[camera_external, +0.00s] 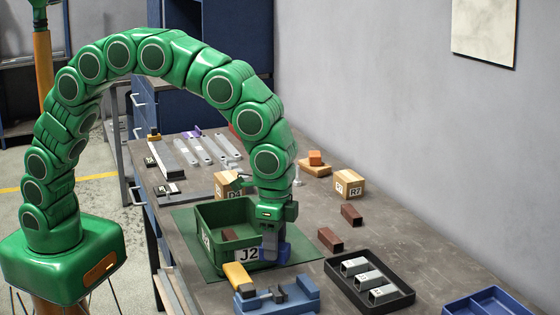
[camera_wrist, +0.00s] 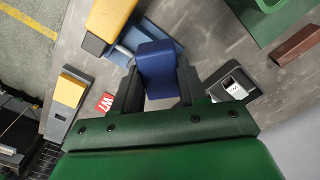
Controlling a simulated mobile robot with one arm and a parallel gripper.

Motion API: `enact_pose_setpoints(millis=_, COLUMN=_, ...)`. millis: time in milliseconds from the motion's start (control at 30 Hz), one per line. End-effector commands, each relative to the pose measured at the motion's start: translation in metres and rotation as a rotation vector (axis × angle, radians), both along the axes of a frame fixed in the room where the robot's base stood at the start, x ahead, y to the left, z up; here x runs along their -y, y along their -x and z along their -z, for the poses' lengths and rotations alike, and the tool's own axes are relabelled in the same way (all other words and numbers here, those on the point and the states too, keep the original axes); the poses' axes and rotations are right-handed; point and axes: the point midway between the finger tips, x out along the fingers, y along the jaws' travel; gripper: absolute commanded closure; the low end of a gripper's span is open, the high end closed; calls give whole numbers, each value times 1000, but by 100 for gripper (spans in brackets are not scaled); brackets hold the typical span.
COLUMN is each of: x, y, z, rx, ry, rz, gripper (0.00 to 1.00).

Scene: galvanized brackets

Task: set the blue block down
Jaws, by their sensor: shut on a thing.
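The blue block (camera_wrist: 155,66) sits between the two dark fingers of my gripper (camera_wrist: 158,88) in the wrist view, and the fingers are shut on it. In the external view my gripper (camera_external: 271,240) points down at the front right corner of the green bin (camera_external: 208,220) labelled J2. The blue block (camera_external: 284,253) shows there only in part, beside the bin's front wall. I cannot tell whether its underside touches anything.
A blue vise (camera_external: 285,299) with a yellow block (camera_external: 238,276) stands in front of the bin. A black tray (camera_external: 398,300) with several labelled grey pieces is to the right. Brown blocks (camera_external: 330,239) lie behind the tray. A blue tray (camera_external: 487,303) is at the far right.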

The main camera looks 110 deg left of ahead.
Motion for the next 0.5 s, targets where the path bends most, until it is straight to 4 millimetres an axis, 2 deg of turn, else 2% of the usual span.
enact_pose_setpoints(millis=33, x=-13, y=10, z=-4, rx=1, ry=0, rz=-22, gripper=93)
enact_pose_setpoints(millis=200, x=-48, y=42, z=-14, rx=2, ry=0, rz=-85, gripper=93)
enact_pose_setpoints(millis=500, x=-100, y=105, z=-27, rx=2, ry=0, rz=-194, gripper=93)
